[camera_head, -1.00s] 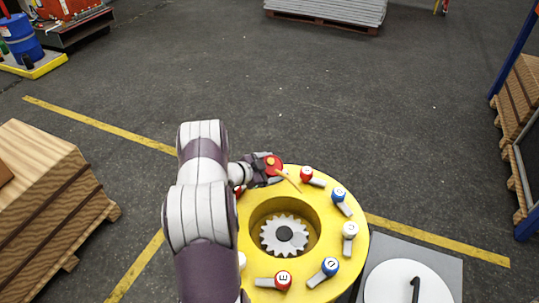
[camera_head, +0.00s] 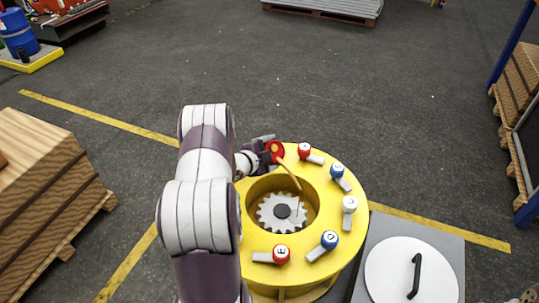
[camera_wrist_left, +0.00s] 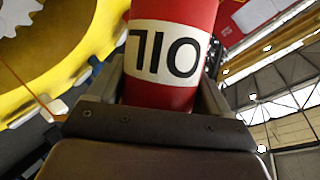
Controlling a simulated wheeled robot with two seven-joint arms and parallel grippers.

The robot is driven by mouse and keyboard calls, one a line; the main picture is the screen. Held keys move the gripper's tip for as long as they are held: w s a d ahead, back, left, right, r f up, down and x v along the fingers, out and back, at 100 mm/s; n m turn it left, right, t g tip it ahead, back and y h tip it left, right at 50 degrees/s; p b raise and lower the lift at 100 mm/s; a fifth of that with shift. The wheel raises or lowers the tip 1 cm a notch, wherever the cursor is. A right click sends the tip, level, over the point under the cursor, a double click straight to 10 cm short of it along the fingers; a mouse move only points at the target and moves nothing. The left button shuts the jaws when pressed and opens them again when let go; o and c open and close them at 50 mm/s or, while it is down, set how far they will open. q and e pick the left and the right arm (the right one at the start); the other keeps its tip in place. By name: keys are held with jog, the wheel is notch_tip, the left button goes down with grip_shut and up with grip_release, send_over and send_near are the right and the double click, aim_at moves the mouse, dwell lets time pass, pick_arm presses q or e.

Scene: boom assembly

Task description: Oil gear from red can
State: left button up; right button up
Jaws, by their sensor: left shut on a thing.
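A red oil can (camera_head: 275,147) is held in my left gripper (camera_head: 268,154) above the far rim of the round yellow housing (camera_head: 258,242). In the left wrist view the can (camera_wrist_left: 172,92) fills the space between the fingers, with a white band reading OIL. The can is tilted, and its thin yellow-orange spout (camera_head: 290,176) points down toward the housing's round opening. The spout tip appears over the far right part of the opening. The grey toothed gear (camera_head: 283,212) sits inside the opening. No oil is visible. My left arm hides the housing's left side.
Several levers with red, blue and white lettered knobs, such as a blue one (camera_head: 329,239), ring the housing's top. A grey plate with a white disc and black handle (camera_head: 415,272) is at the lower right. Wooden crates (camera_head: 40,190) stand at the left.

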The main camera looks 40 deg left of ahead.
pick_arm(q)
jog(key=shift+w+f+m+b, duration=0.15)
jog(key=shift+f+m+b, duration=0.15)
jog(key=shift+b, duration=0.25)
jog(key=shift+s+d+r+m+y+b, duration=0.2)
jog(key=shift+d+r+m+y+b, duration=0.15)
jog(key=shift+b, duration=0.25)
jog(key=shift+d, duration=0.1)
jog(key=shift+f, duration=0.1)
